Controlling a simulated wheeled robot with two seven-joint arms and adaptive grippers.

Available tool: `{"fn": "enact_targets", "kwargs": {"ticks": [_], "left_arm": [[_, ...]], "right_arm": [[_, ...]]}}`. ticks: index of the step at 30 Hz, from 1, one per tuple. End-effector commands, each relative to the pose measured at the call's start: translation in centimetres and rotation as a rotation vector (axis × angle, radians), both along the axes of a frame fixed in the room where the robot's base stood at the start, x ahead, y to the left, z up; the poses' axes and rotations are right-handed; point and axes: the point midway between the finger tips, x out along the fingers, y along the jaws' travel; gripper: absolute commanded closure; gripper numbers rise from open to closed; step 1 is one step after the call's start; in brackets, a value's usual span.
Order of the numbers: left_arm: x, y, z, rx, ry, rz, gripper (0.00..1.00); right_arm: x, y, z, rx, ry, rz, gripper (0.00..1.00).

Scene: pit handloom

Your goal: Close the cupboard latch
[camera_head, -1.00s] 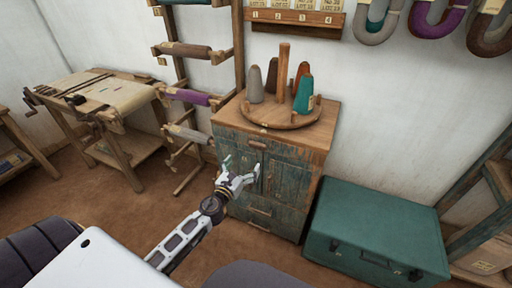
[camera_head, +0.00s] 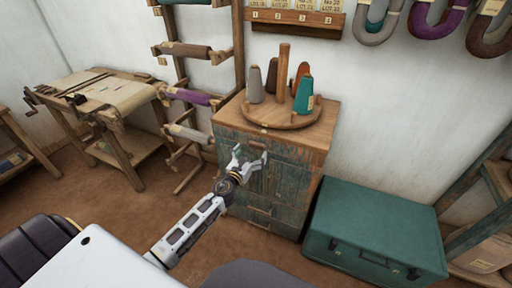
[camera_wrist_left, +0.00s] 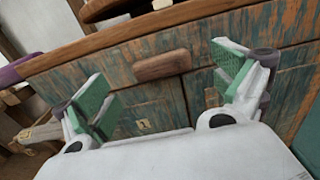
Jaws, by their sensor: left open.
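The cupboard (camera_head: 290,186) is weathered blue-green with a brown wooden top and stands against the wall. My left gripper (camera_head: 251,156) is open in front of its upper front. In the left wrist view, my open gripper (camera_wrist_left: 165,84) has its green-padded fingers spread. A brown wooden bar (camera_wrist_left: 162,66) on the cupboard front appears between and beyond the fingertips. I cannot tell whether it is the latch or a drawer pull. A small number tag (camera_wrist_left: 143,124) sits lower on the front. The gripper partly hides the doors, and I cannot make out the latch's state. My right gripper is out of view.
A round wooden stand (camera_head: 282,116) with several yarn cones is on the cupboard top. A teal chest (camera_head: 376,225) stands close on the right. A rack of rolls (camera_head: 190,97) stands on the left. Bare floor lies in front.

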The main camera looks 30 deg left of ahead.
Motion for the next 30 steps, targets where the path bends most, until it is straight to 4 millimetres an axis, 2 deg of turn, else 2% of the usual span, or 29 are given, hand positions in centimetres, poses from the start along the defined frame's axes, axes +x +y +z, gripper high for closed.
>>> {"fn": "enact_targets", "kwargs": {"ticks": [16, 30], "left_arm": [[4.0, 0.1, 0.0, -0.002, 0.0, 0.0, 0.04], [4.8, 0.1, 0.0, -0.001, 0.001, 0.0, 0.04]], "right_arm": [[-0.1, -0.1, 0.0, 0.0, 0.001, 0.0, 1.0], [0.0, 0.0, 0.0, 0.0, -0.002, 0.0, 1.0]]}}
